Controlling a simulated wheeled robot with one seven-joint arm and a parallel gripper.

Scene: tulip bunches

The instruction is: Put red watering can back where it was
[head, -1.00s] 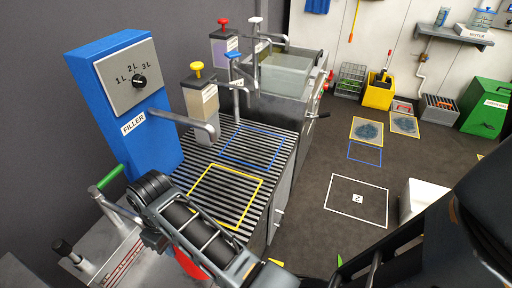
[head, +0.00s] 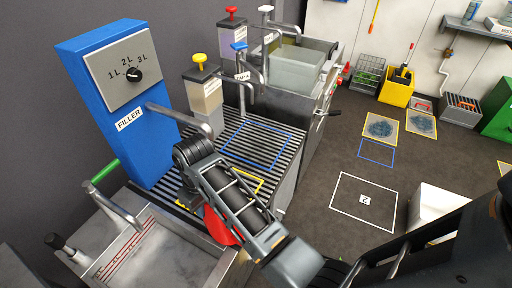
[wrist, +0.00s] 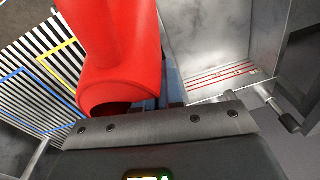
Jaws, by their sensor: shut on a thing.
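The red watering can (head: 217,226) shows in the head view only as a small red patch below my arm, above the near edge of the striped grate (head: 262,142). My arm hides the rest. In the wrist view the red can (wrist: 112,42) fills the upper middle, close to my gripper (wrist: 158,125), with a dark round opening facing the camera. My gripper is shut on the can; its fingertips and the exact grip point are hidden. The yellow outlined square (head: 262,178) on the grate is partly covered by my arm. The blue outlined square (head: 283,149) is bare.
The blue filler (head: 110,150) stands left of the grate, its spout reaching over it. A metal basin (head: 160,262) lies at the front left. A white outlined floor square (head: 350,208) is empty.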

